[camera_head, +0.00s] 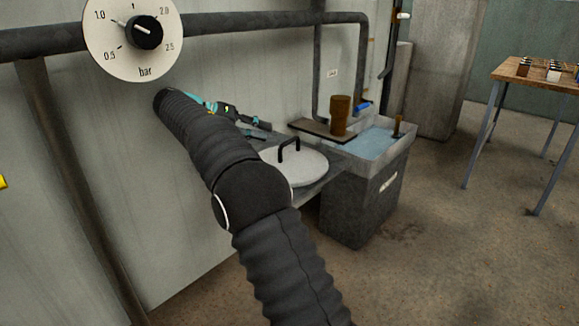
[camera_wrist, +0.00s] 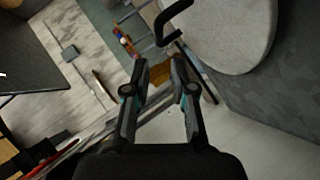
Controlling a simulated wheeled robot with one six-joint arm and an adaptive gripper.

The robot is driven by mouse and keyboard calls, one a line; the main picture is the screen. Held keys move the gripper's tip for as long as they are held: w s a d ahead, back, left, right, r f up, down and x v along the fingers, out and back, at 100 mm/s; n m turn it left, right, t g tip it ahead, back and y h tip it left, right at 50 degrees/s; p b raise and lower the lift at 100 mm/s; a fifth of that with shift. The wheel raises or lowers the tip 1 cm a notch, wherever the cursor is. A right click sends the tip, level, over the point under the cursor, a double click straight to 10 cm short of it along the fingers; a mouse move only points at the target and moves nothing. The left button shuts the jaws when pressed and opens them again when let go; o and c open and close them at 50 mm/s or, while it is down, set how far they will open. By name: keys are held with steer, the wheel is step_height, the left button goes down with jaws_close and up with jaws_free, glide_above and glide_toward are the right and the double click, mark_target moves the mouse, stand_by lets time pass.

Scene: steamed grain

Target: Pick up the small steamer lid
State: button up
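The small steamer lid (camera_head: 306,168) is a round, pale grey disc with a black bar handle (camera_head: 288,147) on top. It lies flat on a grey shelf beside the wall, partly hidden by my arm. My gripper (camera_head: 262,129) is behind the lid and to its left, near the wall, apart from the handle. In the wrist view the lid (camera_wrist: 238,30) fills the upper right, and its handle (camera_wrist: 171,18) is beyond the fingertips. My gripper (camera_wrist: 160,66) is open there, with a gap between its fingers and nothing held.
A pipe (camera_head: 250,22) and a pressure dial (camera_head: 112,38) are on the wall. A wooden table (camera_head: 535,75) stands far right. The floor between is clear.

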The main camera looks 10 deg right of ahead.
mark_target(290, 140)
steer(key=x, duration=0.3)
steer(key=shift+d+f, duration=0.1)
steer(key=shift+s+f+b+x, duration=0.1)
steer(key=shift+s+b+x, duration=0.15)
steer(key=shift+x, duration=0.6)
steer(key=shift+s+f+b+x, duration=0.15)
steer(key=shift+b+x, duration=0.15)
steer(key=shift+x, duration=0.6)
steer(key=shift+s+r+b+x, duration=0.1)
steer(key=shift+s+b+x, duration=0.15)
steer(key=shift+x, duration=0.6)
jaws_close()
